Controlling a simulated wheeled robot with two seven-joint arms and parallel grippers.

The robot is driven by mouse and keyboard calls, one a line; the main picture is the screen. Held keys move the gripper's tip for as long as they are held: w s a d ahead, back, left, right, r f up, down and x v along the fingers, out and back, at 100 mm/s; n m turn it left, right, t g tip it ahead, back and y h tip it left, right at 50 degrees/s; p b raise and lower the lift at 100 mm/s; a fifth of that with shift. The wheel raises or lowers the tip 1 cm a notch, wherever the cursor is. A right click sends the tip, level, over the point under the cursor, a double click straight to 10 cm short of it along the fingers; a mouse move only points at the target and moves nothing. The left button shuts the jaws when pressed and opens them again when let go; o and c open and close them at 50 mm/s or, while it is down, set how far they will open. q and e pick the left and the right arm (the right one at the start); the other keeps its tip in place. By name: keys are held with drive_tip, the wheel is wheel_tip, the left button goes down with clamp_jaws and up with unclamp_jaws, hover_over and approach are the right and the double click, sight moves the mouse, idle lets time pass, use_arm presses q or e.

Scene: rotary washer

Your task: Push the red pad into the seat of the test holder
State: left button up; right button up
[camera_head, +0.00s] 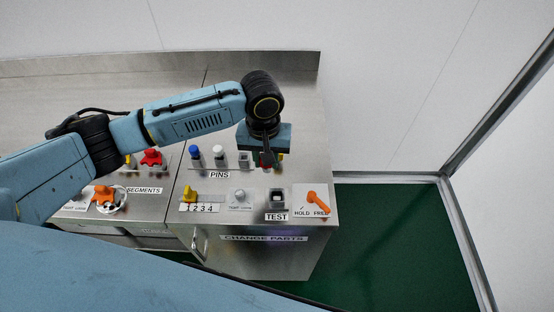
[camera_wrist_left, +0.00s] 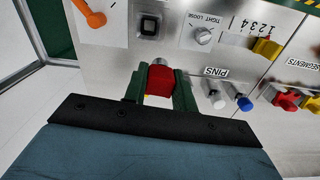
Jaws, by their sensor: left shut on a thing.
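My left gripper (camera_head: 266,160) is shut on the red pad (camera_wrist_left: 160,80), which sits between its green fingers in the left wrist view. In the head view the red pad (camera_head: 265,160) is partly hidden by the gripper. The gripper is above the panel, behind the test holder (camera_head: 277,198) and apart from it. The holder is a grey block with a dark square seat by the TEST label; it also shows in the left wrist view (camera_wrist_left: 149,25). My right gripper is not in view.
An orange lever (camera_head: 317,202) stands right of the holder at the HOLD/FREE label. A grey knob (camera_head: 239,195) and a yellow selector (camera_head: 190,194) are to its left. Blue (camera_head: 195,152) and white (camera_head: 219,153) pins stand left of the gripper. The panel's right edge is close by.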

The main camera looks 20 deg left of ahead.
use_arm(q)
drive_tip(key=shift+n, duration=0.5)
drive_tip(key=d+f, duration=0.1)
drive_tip(key=s+d+f+p, duration=0.1)
drive_tip(key=f, duration=0.1)
drive_tip(key=s+d+f, duration=0.1)
drive_tip(key=f, duration=0.1)
drive_tip(key=shift+s+d+f, duration=0.1)
drive_tip(key=shift+s+d, duration=0.05)
drive_tip(key=shift+d, duration=0.05)
drive_tip(key=shift+f+b, duration=0.4)
drive_tip(key=shift+f, duration=0.95)
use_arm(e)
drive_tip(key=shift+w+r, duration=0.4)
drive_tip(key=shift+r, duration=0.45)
use_arm(q)
drive_tip(key=shift+f, duration=0.4)
